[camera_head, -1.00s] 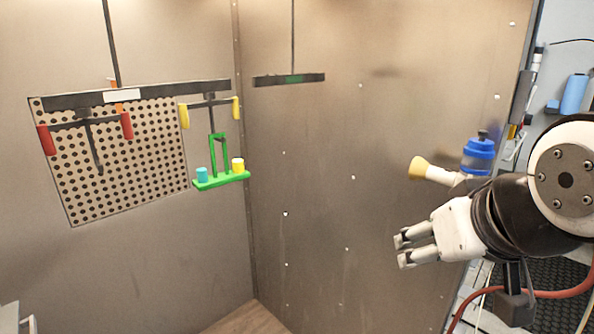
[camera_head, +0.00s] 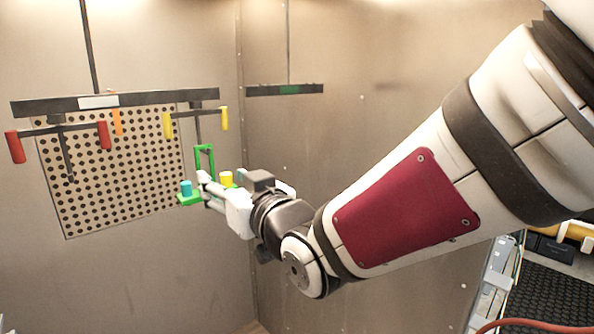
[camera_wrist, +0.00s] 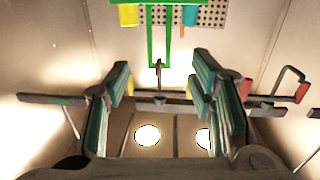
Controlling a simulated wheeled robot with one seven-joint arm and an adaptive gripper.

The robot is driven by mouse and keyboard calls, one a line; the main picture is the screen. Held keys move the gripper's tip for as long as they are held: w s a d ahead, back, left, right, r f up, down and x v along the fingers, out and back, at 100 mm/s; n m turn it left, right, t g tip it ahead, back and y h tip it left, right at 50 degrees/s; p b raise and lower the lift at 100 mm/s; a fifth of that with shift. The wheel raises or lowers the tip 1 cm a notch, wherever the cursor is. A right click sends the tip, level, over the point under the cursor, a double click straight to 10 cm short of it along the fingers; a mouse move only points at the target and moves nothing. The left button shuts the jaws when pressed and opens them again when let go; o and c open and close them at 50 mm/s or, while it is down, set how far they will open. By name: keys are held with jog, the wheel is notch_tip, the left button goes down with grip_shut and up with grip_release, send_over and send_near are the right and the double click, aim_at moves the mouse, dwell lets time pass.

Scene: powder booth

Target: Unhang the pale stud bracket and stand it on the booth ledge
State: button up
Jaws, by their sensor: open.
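The only stud bracket I see is bright green (camera_head: 187,199), not pale. It has a tall loop and a flat base with a cyan stud (camera_head: 186,187) and a yellow stud (camera_head: 226,179). It hangs upright from the hook (camera_head: 197,125) with yellow ends. My gripper (camera_head: 205,189) is in front of the bracket base, overlapping it in the head view. In the wrist view, which looks upside down, the open fingers (camera_wrist: 162,92) have the bracket's green loop (camera_wrist: 150,45) beyond and between them. I cannot tell whether they touch it. I cannot make out the ledge.
A dark bar (camera_head: 150,98) carries this hook and, at left, another with red ends (camera_head: 60,130). A perforated panel (camera_head: 110,185) is behind. A second bar (camera_head: 285,90) hangs at the back wall. My arm covers much of the right side.

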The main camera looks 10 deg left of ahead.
jog(key=b+x, duration=0.2)
jog(key=x, duration=0.8)
jog(key=shift+w+d+f, duration=0.1)
jog(key=shift+f, duration=0.1)
jog(key=shift+b+x, duration=0.3)
jog(key=shift+x, duration=0.55)
jog(key=shift+r, duration=0.15)
grip_shut()
jog(key=c, duration=0.6)
grip_release()
jog(key=shift+r, duration=0.1)
grip_shut()
